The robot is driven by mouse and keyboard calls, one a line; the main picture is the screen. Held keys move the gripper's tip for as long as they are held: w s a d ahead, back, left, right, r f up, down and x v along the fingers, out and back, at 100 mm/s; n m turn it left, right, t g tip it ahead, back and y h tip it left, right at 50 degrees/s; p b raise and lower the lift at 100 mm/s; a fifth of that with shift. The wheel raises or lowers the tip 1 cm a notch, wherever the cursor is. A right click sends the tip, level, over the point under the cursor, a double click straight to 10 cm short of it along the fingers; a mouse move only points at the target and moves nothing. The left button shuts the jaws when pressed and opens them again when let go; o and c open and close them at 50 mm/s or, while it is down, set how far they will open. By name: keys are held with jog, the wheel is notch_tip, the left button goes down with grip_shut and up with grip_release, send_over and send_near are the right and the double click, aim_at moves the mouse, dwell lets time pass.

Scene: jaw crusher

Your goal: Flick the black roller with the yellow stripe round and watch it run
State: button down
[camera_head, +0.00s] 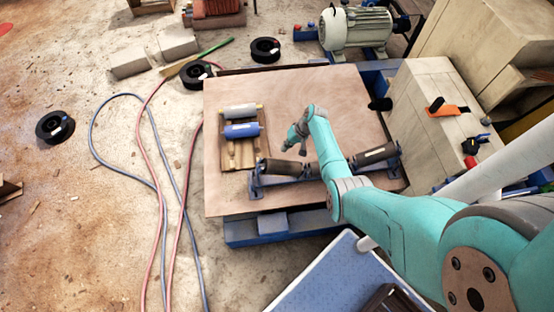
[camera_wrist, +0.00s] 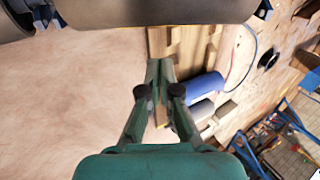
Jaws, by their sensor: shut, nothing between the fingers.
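A blue frame (camera_head: 258,190) on the plywood top holds a dark roller (camera_head: 282,168) on the left and another dark roller (camera_head: 374,154) on the right. My arm crosses in front of the frame between them. No yellow stripe can be made out clearly on either. My gripper (camera_head: 293,142) is above the board, just behind the left roller in the head view. In the wrist view, my gripper (camera_wrist: 160,66) has its fingertips together with nothing between them. A large dark roller (camera_wrist: 150,12) crosses the top of that view, apart from the fingertips.
A wooden rack (camera_head: 237,165) on the plywood top (camera_head: 335,88) holds a blue roller (camera_head: 242,131) and a pale roller (camera_head: 238,111). Hoses and black spools lie on the floor at left.

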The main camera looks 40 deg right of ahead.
jog(key=w+a+r+v, duration=0.1)
jog(key=v, duration=0.7)
jog(key=shift+r, duration=0.2)
jog(key=shift+s, duration=0.15)
